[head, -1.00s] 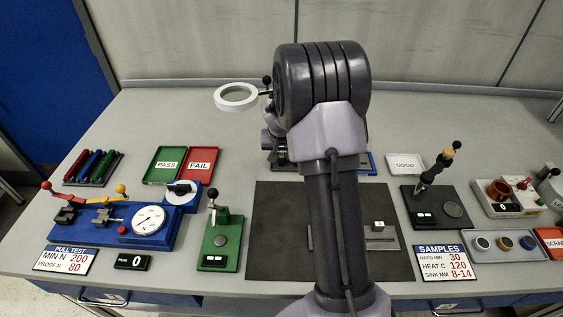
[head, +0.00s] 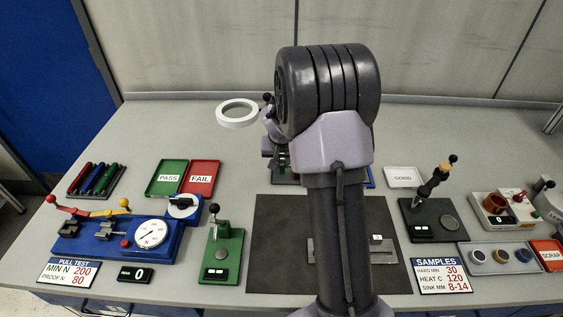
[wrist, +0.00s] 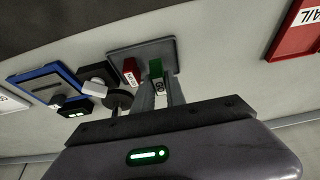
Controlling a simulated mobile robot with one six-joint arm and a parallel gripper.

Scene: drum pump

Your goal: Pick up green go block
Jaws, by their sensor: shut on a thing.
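In the wrist view the green go block (wrist: 157,70) stands upright on a grey tray (wrist: 118,52), beside a red block (wrist: 131,72). My gripper (wrist: 161,92) is shut on the green block, with a finger on each side of it. The block's white label shows between the fingers. I cannot tell whether the block still touches the tray. In the head view my arm hides the gripper and the block.
A black knob and a blue-edged device (wrist: 48,85) lie left of the gripper in the wrist view. The red FAIL tray (head: 200,174) and green PASS tray (head: 167,177) are left of my arm. A white ring magnifier (head: 237,112) stands close by on the left.

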